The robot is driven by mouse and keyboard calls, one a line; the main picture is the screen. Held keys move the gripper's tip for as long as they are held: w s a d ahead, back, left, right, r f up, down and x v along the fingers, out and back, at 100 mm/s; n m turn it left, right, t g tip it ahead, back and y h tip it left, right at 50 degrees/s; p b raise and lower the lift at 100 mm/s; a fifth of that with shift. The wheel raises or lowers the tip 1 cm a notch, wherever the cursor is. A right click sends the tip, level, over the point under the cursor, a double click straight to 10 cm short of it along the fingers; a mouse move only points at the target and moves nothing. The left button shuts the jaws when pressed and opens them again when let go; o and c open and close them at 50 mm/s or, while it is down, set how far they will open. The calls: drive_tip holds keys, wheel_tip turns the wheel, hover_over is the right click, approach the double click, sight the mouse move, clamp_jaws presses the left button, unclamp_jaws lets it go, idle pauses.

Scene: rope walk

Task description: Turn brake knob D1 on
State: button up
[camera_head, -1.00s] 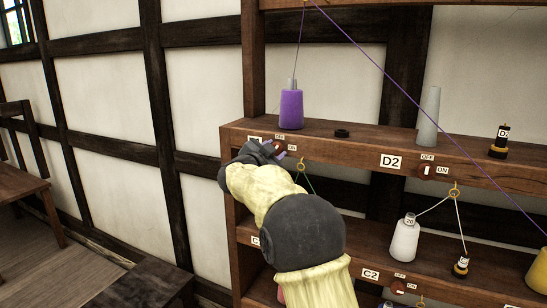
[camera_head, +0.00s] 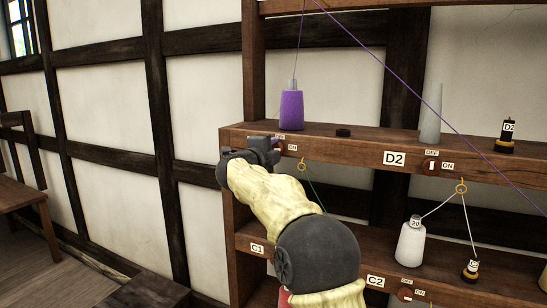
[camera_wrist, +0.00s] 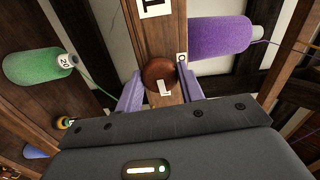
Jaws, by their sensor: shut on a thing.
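Brake knob D1 is a round red-brown knob with a white mark, on the front edge of the upper shelf; it shows in the wrist view (camera_wrist: 158,70) and partly in the head view (camera_head: 281,146). My gripper (camera_head: 267,150) is at the knob in the head view. In the wrist view my gripper (camera_wrist: 160,86) has a lavender finger on each side of the knob, shut on it. The white mark lies at the knob's near side, between the fingers. The D1 label is partly cut off at the top of the wrist view. In the head view my gripper hides it.
A purple spool (camera_head: 291,109) stands on the shelf above the knob, with its thread running up. Knob D2 (camera_head: 431,167) is further right beside its label. A white spool (camera_head: 410,243) stands on the shelf below. A green spool (camera_wrist: 40,65) shows in the wrist view.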

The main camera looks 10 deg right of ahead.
drive_tip(key=shift+f+m, duration=0.1)
drive_tip(key=shift+m, duration=0.5)
drive_tip(key=o, duration=1)
drive_tip(key=shift+c, duration=0.2)
drive_tip(key=shift+s+a+b, duration=0.1)
drive_tip(key=shift+b, duration=0.2)
drive_tip(key=b+v, duration=0.6)
drive_tip(key=v, duration=1.1)
